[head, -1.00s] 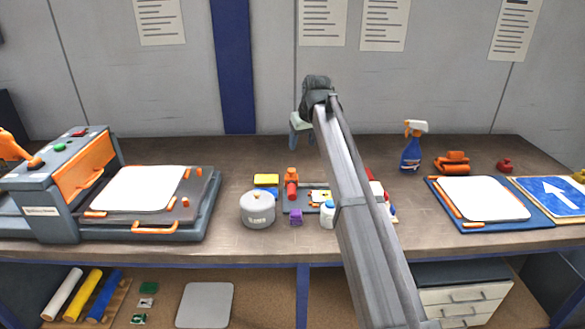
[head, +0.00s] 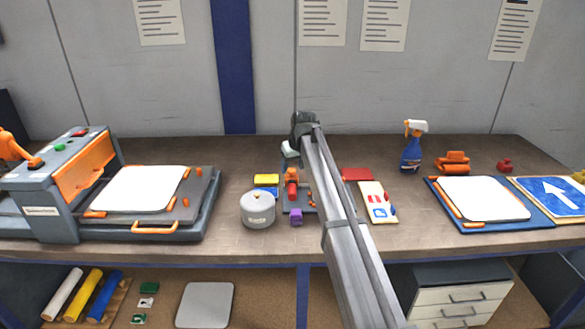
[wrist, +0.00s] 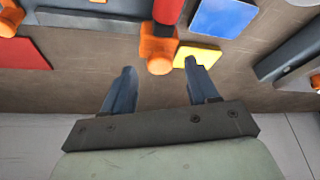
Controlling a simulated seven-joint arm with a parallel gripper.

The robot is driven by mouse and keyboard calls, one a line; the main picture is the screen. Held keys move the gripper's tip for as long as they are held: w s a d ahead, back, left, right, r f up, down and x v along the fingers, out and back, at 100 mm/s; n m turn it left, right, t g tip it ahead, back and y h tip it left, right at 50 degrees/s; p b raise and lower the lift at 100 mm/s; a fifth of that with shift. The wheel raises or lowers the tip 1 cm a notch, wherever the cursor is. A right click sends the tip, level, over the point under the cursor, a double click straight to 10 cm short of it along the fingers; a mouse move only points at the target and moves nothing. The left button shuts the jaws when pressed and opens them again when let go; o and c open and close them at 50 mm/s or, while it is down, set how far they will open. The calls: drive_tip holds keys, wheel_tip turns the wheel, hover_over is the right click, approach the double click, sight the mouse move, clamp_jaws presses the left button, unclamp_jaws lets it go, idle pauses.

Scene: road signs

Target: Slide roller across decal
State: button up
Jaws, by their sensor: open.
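A small roller with a red barrel and an orange handle (head: 291,183) stands on a grey plate near the middle of the bench. In the wrist view its orange end (wrist: 160,58) lies just beyond my fingertips, with the red part (wrist: 168,10) behind it. My gripper (wrist: 160,72) is open and empty, with its two dark fingers spread short of the orange end. In the head view my gripper (head: 290,150) hangs just behind and above the roller. My arm hides the right part of the plate. I cannot tell which item is the decal.
A red block (head: 357,174) and a white card (head: 378,202) lie right of my arm. A press (head: 150,228) is left, a blue-framed board (head: 455,222) right.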

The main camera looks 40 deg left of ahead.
drive_tip(key=shift+w+a+f, duration=0.1)
drive_tip(key=shift+a+f, duration=0.1)
drive_tip(key=shift+f, duration=0.45)
clamp_jaws()
idle(0.4)
